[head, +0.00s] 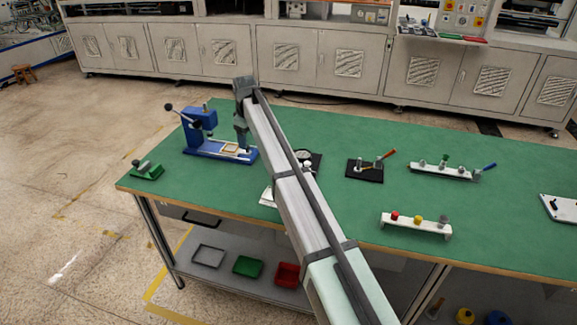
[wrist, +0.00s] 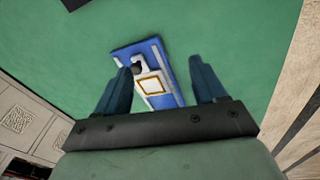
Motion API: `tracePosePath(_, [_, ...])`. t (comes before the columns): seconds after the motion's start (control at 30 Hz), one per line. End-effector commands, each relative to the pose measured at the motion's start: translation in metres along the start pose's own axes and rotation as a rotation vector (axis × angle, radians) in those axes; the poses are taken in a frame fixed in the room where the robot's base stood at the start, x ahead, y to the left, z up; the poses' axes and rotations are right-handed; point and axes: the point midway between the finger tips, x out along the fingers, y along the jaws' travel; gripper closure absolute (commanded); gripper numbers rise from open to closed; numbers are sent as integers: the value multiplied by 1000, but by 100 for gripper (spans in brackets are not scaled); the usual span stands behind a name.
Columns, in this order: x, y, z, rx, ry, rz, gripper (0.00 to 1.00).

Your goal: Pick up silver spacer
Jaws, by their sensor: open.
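My gripper (head: 241,138) is above the base of the blue press at the table's left. In the wrist view the two dark blue fingers of my gripper (wrist: 160,70) stand wide apart with nothing held between them. Below them are the blue base (wrist: 128,54) and a white fixture with a tan-edged square (wrist: 152,86). A small dark grey round part (wrist: 136,69) shows beside the left finger; I cannot tell what it is. A grey cylinder (head: 443,220) stands at the right end of the front white rack and may be the silver spacer; I cannot be sure.
The blue press (head: 199,121) with its lever stands close to my gripper. A green clamp-like piece (head: 147,170) is at the left edge. The front rack (head: 415,229), back rack (head: 440,172) and black plate (head: 365,172) are to the right. My arm hides part of the table's middle.

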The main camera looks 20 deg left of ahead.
Motion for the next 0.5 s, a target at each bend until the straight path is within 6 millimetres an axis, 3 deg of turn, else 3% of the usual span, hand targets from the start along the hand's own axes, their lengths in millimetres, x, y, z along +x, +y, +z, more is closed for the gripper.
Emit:
tracePosePath(0.03, [-5,20,23,-22,-23,-19,30])
tracePosePath(0.2, [-21,60,84,-111,-80,-90,30])
tracePosePath(0.33, [-28,75,112,-155,-101,-129,30])
tracePosePath(0.5, [-29,81,125,-178,-110,-149,30])
